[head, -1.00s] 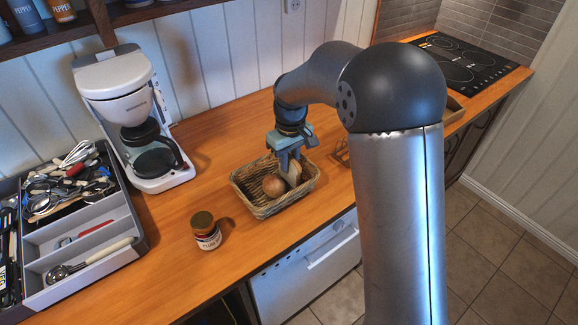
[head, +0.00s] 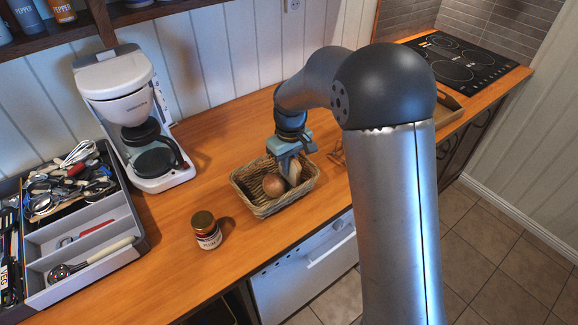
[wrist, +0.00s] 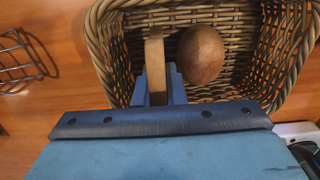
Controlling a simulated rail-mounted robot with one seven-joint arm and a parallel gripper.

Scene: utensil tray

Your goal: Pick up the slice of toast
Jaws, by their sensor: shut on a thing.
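The slice of toast (wrist: 155,66) stands on edge inside the wicker basket (head: 258,207) and shows as a thin tan slab in the wrist view. My gripper (wrist: 159,88) reaches down into the basket, its blue fingers shut on the slice from both sides. In the head view my gripper (head: 288,170) points down over the right part of the basket, and the toast (head: 295,173) is partly hidden by the fingers. I cannot tell whether the toast still touches the basket floor.
A round brown item (head: 273,184) lies in the basket beside the toast, close to my right finger in the wrist view. A jar (head: 206,231) stands in front of the basket. A coffee maker (head: 128,110) and a utensil tray (head: 95,241) are to the left. A wire rack (wrist: 22,60) is nearby.

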